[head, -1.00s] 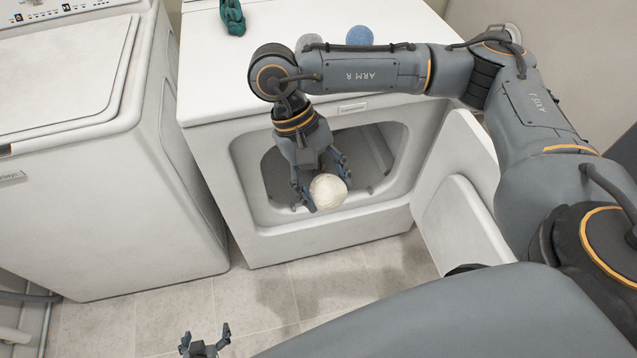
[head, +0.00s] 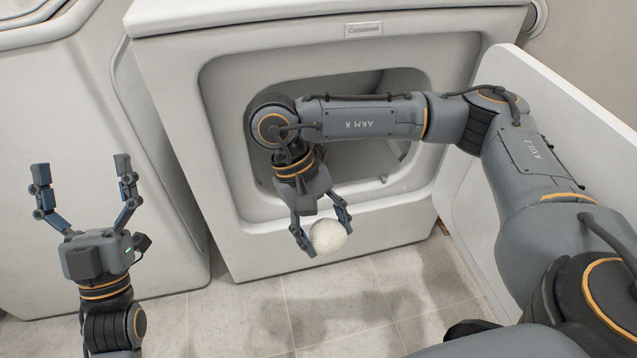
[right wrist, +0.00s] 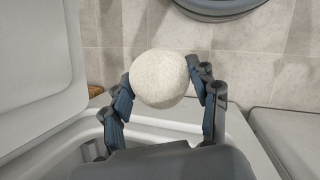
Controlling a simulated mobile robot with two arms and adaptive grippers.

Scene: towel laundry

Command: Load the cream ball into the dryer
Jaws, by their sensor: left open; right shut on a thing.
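The cream ball (head: 328,237) is held between the fingertips of my right gripper (head: 322,232), which is shut on it. In the head view the ball shows in front of the lower rim of the dryer opening. In the right wrist view the ball (right wrist: 162,79) sits between both fingers (right wrist: 160,88). The dryer (head: 165,75) has its door (head: 570,110) open to the right. Its drum opening (head: 365,160) is partly hidden behind my right arm. My left gripper (head: 82,190) is open and empty at the left, in front of the white washer.
The white washer (head: 60,130) stands left of the dryer. The tiled floor (head: 240,320) in front is clear. The open door stands close beside my right arm. The dryer's top is mostly out of view.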

